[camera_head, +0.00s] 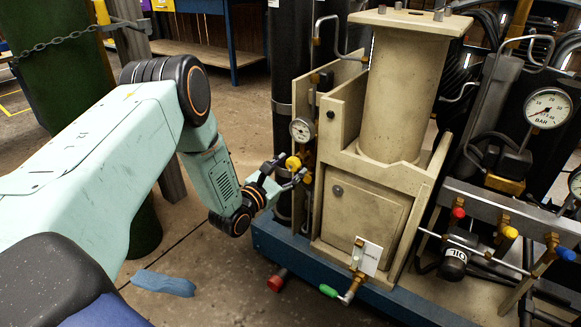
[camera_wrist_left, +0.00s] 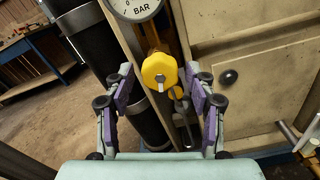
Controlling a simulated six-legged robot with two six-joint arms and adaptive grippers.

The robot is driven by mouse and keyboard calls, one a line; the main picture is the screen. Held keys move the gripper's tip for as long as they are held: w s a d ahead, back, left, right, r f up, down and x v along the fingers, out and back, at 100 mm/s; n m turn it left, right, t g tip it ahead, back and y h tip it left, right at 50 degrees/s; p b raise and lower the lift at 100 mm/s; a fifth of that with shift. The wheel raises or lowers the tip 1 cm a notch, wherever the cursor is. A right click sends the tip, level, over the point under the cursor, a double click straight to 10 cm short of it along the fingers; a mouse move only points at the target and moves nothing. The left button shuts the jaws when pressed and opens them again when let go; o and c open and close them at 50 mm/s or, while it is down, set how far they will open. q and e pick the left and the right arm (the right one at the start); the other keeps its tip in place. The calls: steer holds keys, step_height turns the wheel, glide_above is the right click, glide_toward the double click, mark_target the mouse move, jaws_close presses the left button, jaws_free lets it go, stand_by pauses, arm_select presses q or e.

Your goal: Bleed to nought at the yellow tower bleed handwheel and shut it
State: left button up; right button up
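The yellow bleed handwheel (camera_head: 293,163) sits on the left side of the beige tower (camera_head: 395,95), below a small round gauge (camera_head: 302,130). In the left wrist view the yellow handwheel (camera_wrist_left: 160,72) lies ahead, between and beyond the fingertips, with the BAR gauge (camera_wrist_left: 134,6) above it, its needle mostly cut off. My left gripper (camera_head: 287,172) is open in front of the handwheel; in the wrist view its two fingers (camera_wrist_left: 160,85) stand wide apart. I cannot tell whether a finger touches the wheel. My right gripper is not in view.
A blue base rail (camera_head: 330,280) runs under the tower. A green-handled valve (camera_head: 328,291) and a red knob (camera_head: 277,281) stick out low at the front. A large BAR gauge (camera_head: 547,108) and a pipe panel stand at right. A blue cloth (camera_head: 163,283) lies on the floor.

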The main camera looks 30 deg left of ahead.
arm_select(q)
steer(key=s+p, duration=0.2)
steer(key=s, duration=0.4)
steer(key=shift+a, duration=0.2)
steer(key=shift+s, duration=0.1)
stand_by(0.4)
